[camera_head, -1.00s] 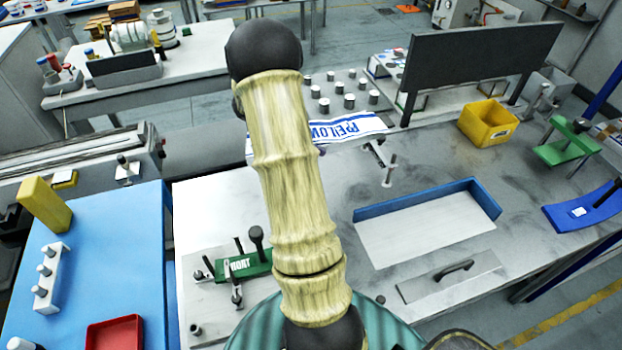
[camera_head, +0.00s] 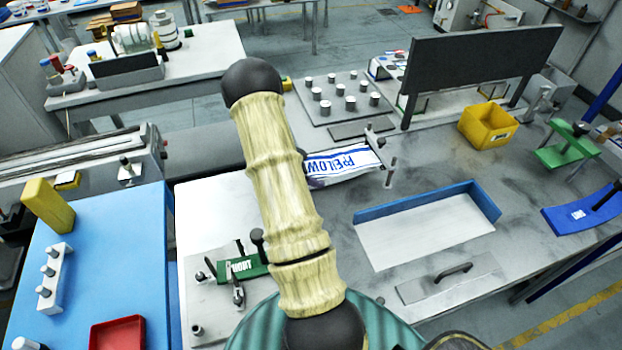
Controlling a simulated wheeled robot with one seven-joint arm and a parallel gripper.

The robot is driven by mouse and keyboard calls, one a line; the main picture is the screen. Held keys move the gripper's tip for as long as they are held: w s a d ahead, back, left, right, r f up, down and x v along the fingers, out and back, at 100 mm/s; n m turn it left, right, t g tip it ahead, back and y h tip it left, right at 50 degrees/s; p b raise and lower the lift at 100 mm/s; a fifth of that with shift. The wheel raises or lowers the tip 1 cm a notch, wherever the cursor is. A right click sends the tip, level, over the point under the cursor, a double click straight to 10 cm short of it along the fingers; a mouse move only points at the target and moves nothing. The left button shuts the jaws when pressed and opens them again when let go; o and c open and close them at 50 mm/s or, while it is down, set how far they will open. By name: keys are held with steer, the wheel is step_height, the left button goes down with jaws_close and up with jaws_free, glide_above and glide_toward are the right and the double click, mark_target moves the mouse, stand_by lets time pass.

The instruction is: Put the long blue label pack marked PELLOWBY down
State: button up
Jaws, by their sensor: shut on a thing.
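The long label pack (camera_head: 343,163), white with blue stripes and blue lettering, lies just right of my arm, over the far part of the bench. Its lettering reads upside down, and only part of the name shows. Its left end is hidden behind my arm. My gripper (camera_head: 302,154) is mostly hidden behind the arm; only a small dark part shows at the pack's left edge, where it is shut on the pack. I cannot tell whether the pack touches the surface below.
An upright metal post (camera_head: 390,172) and a bracket (camera_head: 374,135) stand at the pack's right end. Behind is a plate with several pegs (camera_head: 325,108). A blue-edged white tray (camera_head: 425,232) lies nearer right. A yellow bin (camera_head: 488,125) and dark panel (camera_head: 480,65) stand farther right.

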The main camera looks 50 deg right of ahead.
steer(key=shift+f+p, duration=0.3)
steer(key=shift+f, duration=1.65)
steer(key=o, duration=1.3)
steer(key=shift+f, duration=0.15)
steer(key=shift+o, duration=0.2)
steer(key=b+v, duration=0.2)
steer(key=v, duration=1)
steer(key=shift+r, duration=0.2)
